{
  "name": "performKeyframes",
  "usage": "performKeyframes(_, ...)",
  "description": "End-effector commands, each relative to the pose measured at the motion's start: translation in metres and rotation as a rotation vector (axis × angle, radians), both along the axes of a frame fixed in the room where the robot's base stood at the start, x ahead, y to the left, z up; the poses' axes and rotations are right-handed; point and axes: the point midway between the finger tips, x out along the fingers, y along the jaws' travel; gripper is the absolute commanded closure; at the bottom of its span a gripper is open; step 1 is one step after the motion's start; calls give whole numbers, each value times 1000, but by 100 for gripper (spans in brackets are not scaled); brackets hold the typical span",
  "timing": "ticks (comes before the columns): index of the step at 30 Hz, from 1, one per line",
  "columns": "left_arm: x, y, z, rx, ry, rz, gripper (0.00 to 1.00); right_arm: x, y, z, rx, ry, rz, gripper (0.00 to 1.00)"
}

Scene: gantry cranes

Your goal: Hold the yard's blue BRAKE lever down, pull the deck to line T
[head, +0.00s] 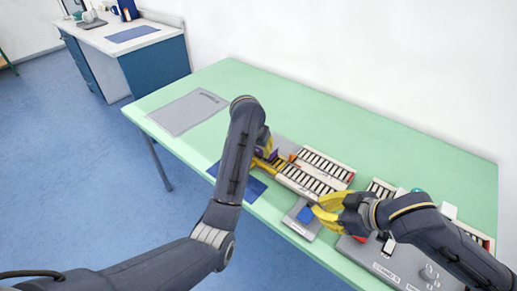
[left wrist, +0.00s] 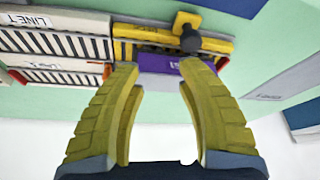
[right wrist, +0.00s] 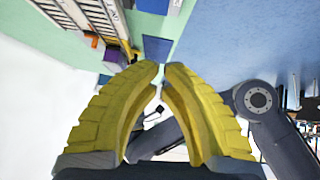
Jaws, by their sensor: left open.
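The yellow deck (left wrist: 210,40), with striped rails and a dark knob on a yellow tab (left wrist: 188,28), lies at the left end of the rail lines. Line T (left wrist: 40,20) is labelled beside it in the left wrist view. My left gripper (head: 268,155) is open at the deck, its fingers either side of a purple block (left wrist: 175,66); contact is unclear. The blue brake lever (head: 305,214) sits on a grey base. My right gripper (head: 316,208) is closed and empty, its fingertips close beside the lever; I cannot tell if they touch.
The white-edged rail lines (head: 325,168) lie right of the deck. A grey console (head: 395,265) is below my right arm. A blue mat (head: 240,180) lies at the near table edge, and a grey mat (head: 187,111) at the far left. The green table's back is clear.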

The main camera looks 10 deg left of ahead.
Motion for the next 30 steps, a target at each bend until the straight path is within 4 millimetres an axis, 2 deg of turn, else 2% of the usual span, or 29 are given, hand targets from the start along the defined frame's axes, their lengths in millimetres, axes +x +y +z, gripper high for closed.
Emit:
performKeyframes(19, 0, 0, 0, 0, 0, 0, 63, 0, 3, 4, 0, -1, 14, 100)
performKeyframes(22, 2, 5, -2, 3, 1, 11, 63, 5, 1, 6, -4, -11, 10, 100)
performKeyframes(26, 11, 37, -13, 13, 9, 72, 63, 32, -14, 19, -21, -74, -16, 100)
performKeyframes(29, 23, 84, -27, 27, 15, 166, 63, 69, -37, 42, -45, -163, -52, 100)
performKeyframes(30, 29, 106, -32, 32, 15, 209, 63, 86, -48, 54, -58, -207, -69, 100)
